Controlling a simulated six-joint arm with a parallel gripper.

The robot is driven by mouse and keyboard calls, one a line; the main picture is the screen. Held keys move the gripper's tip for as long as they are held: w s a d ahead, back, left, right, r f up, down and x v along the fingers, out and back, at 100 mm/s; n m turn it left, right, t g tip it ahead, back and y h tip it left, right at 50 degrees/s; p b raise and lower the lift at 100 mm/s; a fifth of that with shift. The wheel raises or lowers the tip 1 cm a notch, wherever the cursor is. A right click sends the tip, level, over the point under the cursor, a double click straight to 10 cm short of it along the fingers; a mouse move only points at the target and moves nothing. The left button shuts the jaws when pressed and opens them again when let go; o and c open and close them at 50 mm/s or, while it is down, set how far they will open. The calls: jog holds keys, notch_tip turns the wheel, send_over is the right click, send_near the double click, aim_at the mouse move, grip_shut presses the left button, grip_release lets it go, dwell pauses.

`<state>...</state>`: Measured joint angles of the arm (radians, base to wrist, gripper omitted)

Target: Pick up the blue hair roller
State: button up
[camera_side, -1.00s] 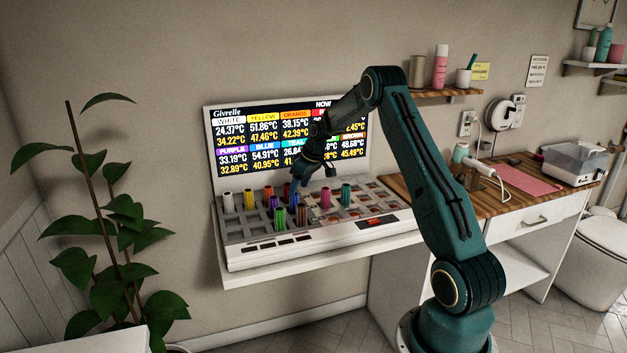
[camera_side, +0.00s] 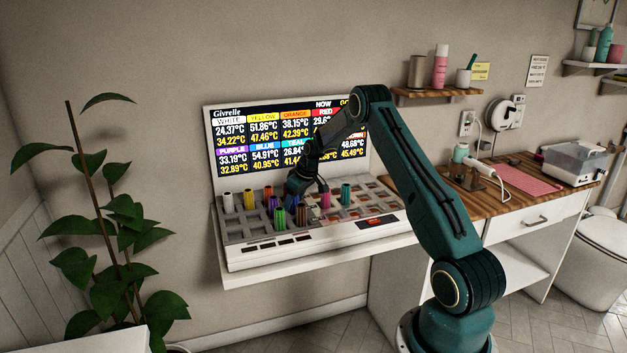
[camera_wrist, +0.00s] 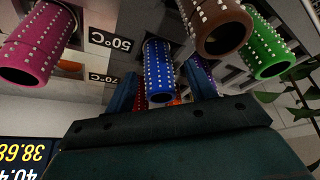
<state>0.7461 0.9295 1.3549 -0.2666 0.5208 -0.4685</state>
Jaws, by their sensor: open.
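The blue hair roller (camera_wrist: 158,72) stands in the middle of the wrist view, a studded tube with an open end. It also shows in the side view (camera_side: 291,199), small and partly covered by my gripper. My gripper (camera_wrist: 161,86) is open in the wrist view, with one finger on each side of the blue roller. Whether the fingers touch it cannot be told. In the side view my gripper (camera_side: 306,188) is low over the roller tray (camera_side: 345,226), at the blue roller.
Close by stand a brown roller (camera_wrist: 222,30), a green roller (camera_wrist: 264,52) and a pink roller (camera_wrist: 38,48). White (camera_side: 228,202), yellow (camera_side: 249,200) and teal (camera_side: 346,195) rollers stand in other slots. A temperature screen (camera_side: 240,125) rises behind. Slots at the tray's right look empty.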

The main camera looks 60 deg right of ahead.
jog(key=shift+f, duration=0.1)
dwell(0.4)
jog(key=c, duration=1.1)
jog(key=shift+o, duration=0.2)
notch_tip(320, 180, up, 20)
dwell(0.4)
